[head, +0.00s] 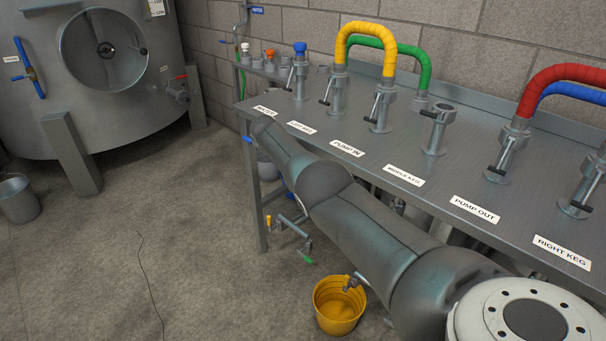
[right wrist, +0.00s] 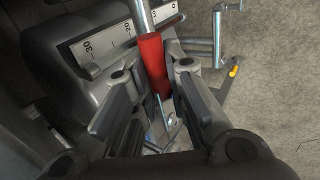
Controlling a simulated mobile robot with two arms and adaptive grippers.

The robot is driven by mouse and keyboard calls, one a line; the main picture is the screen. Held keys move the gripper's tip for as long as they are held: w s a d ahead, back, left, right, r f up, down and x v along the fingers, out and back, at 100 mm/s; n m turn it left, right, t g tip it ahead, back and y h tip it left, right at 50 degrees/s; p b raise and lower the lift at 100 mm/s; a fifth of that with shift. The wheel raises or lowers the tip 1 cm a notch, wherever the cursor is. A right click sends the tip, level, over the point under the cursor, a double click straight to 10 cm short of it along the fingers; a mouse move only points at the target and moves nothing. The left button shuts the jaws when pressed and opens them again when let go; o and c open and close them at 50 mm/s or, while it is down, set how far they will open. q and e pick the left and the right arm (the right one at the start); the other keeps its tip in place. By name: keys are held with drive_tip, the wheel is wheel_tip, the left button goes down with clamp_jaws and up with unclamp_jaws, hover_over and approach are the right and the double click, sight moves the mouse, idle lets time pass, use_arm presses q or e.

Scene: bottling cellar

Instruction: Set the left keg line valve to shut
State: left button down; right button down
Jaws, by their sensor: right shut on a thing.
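In the right wrist view my right gripper (right wrist: 162,88) is shut on a red-sleeved handle (right wrist: 151,58) on a metal rod. A plate marked with numbers (right wrist: 102,45) lies right behind it. I cannot tell from the views whether this handle belongs to the left keg line. In the head view, the left keg port (head: 336,100) stands on the bench behind its label (head: 301,127), with a yellow hose (head: 365,30) on it and a black lever at its side. My right arm crosses below the bench's front edge; its gripper is hidden there. My left gripper is not in view.
The steel bench (head: 400,150) carries several labelled ports, with a red hose (head: 565,75) at right. Pipes with a green-tipped lever (head: 308,260) hang below, beside my arm. A yellow bucket (head: 340,308) stands on the floor. A tank (head: 75,120) stands at left; the floor between is mostly clear.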

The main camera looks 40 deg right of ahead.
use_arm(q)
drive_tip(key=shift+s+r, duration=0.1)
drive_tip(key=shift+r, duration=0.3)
use_arm(e)
drive_tip(key=c, duration=1.7)
unclamp_jaws()
drive_tip(key=shift+r, duration=0.1)
drive_tip(key=shift+w+a+r, duration=0.1)
drive_tip(key=shift+a+r, duration=0.15)
drive_tip(key=shift+r, duration=0.15)
drive_tip(key=v, duration=1)
drive_tip(key=shift+a+r, duration=0.2)
drive_tip(key=shift+r, duration=0.15)
drive_tip(key=shift+f, duration=0.1)
